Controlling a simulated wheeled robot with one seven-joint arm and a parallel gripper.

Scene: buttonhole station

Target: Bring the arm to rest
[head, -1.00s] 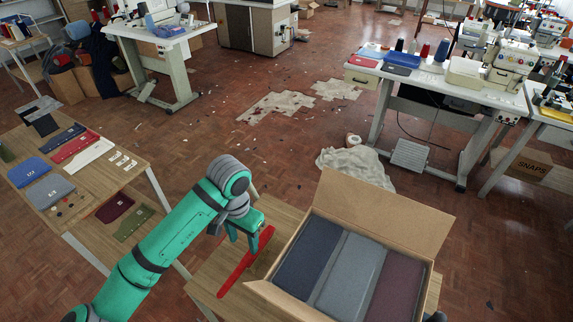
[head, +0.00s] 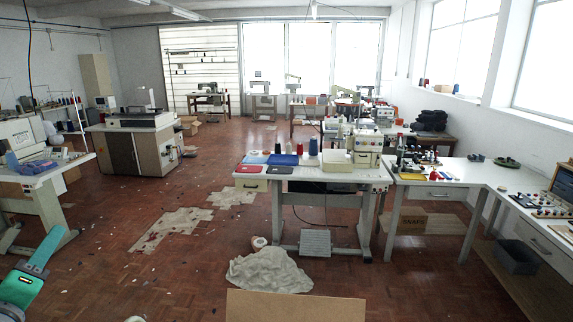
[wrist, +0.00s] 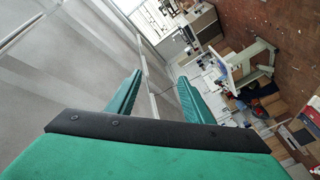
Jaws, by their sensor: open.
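My gripper (wrist: 160,95) shows in the wrist view with its two green fingers apart and nothing between them. The wrist view is tilted, with ceiling and wall at the left and the room at the right. In the head view only a green piece of my arm shows at the lower left edge, and the fingers are out of that picture.
A cardboard box flap (head: 295,308) rises at the bottom of the head view. Beyond it, a crumpled cloth (head: 268,272) lies on the floor before a sewing table (head: 262,178). A white bench (head: 470,172) stands right. Floor at centre left is mostly open, with scraps.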

